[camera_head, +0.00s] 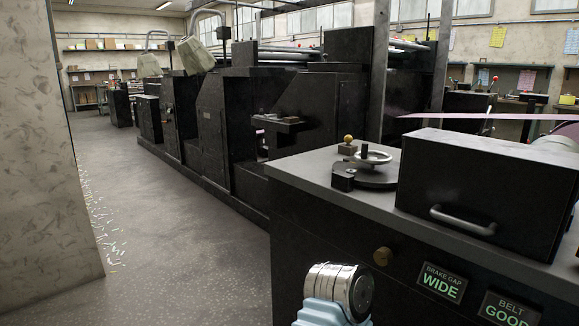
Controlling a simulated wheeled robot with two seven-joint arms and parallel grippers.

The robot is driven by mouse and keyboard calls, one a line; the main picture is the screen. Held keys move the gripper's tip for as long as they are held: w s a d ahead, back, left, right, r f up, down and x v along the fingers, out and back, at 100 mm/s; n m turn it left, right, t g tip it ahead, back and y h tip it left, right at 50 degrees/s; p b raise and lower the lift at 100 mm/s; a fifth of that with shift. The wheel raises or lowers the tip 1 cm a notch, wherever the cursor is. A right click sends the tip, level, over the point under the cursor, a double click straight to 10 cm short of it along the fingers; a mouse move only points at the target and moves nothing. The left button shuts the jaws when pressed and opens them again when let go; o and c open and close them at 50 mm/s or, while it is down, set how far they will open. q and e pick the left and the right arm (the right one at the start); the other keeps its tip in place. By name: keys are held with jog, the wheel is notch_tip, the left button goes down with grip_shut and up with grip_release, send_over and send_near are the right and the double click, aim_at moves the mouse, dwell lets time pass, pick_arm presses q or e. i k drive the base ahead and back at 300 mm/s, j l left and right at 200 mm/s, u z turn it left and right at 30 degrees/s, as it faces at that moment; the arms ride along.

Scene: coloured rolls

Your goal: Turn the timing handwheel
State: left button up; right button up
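The handwheel (374,158) is a small silver ring with a dark upright handle. It sits above a dark round base (377,178) on the grey top of a black cabinet, right of the picture's middle. A small black block stands at the left edge of the base. Part of my arm, with a chrome cylinder and light blue cover, shows at the bottom in front of the cabinet, apart from the wheel. Neither gripper is in view.
A black box with a silver handle (462,220) stands right of the wheel. Floor at left is open, with scattered scraps.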

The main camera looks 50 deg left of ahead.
aim_at(373, 156)
jog(key=u, duration=1.25)
jog(key=i+j+z, duration=0.1)
jog(key=j+z, duration=0.25)
jog(key=i+j+z, duration=0.1)
jog(key=z, duration=0.3)
jog(key=j+z, duration=0.35)
